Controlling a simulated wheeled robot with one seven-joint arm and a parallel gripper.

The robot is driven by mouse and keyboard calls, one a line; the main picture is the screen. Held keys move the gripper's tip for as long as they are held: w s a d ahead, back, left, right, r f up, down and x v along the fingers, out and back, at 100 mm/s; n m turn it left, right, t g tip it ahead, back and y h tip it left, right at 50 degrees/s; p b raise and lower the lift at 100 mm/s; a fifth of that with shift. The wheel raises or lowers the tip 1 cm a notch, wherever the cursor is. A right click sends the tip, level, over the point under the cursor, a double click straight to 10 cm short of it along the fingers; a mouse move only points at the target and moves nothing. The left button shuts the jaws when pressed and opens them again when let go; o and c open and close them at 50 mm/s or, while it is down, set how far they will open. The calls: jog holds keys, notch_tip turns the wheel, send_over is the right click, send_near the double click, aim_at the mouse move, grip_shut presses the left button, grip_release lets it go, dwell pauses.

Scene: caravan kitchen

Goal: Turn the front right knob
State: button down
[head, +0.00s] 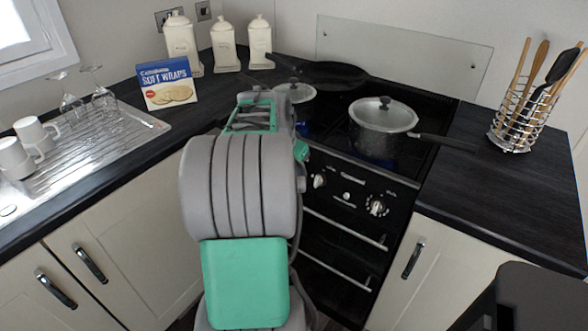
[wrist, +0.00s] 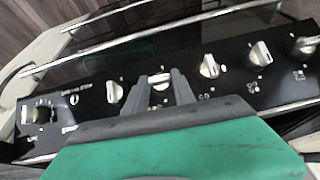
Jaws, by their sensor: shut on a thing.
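The black control panel is on the stove front in the head view, with a knob (head: 319,180) and another knob at the right end (head: 376,207). In the wrist view, which looks at the panel upside down, several silver knobs stand in a row. My gripper (wrist: 161,87) is shut on a silver knob (wrist: 159,79) in the middle of the row. A free knob (wrist: 113,92) is on its left and another free knob (wrist: 209,65) on its right. My arm hides the gripper and the held knob in the head view. The markings do not show clearly which knob is front right.
Oven rails (head: 345,230) run below the panel. A utensil holder (head: 515,127) stands on the right counter.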

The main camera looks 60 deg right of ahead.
jog(key=t+b, duration=0.1)
jog(key=b, duration=0.1)
jog(key=m+b, duration=0.1)
jog(key=b, duration=0.1)
jog(key=shift+s+f+m+t+h+b, duration=0.3)
jog(key=shift+f+t+b, duration=0.1)
jog(key=m+t+b, duration=0.1)
jog(key=m+t+h+b, duration=0.1)
jog(key=b, duration=0.1)
jog(key=shift+s+a+r, duration=0.1)
jog(key=shift+s, duration=0.1)
jog(key=m+t+h+b, duration=0.1)
jog(key=m, duration=0.1)
jog(key=m+t+h+b, duration=0.1)
jog(key=t, duration=0.1)
jog(key=shift+s+a+f+m, duration=0.15)
jog(key=shift+f+m, duration=0.05)
jog(key=shift+m, duration=0.2)
jog(key=shift+a+f+m+t+h+b, duration=0.15)
jog(key=shift+m+t+h+b, duration=0.85)
jog(key=shift+m+h+b, duration=0.9)
jog(key=shift+m+p, duration=0.4)
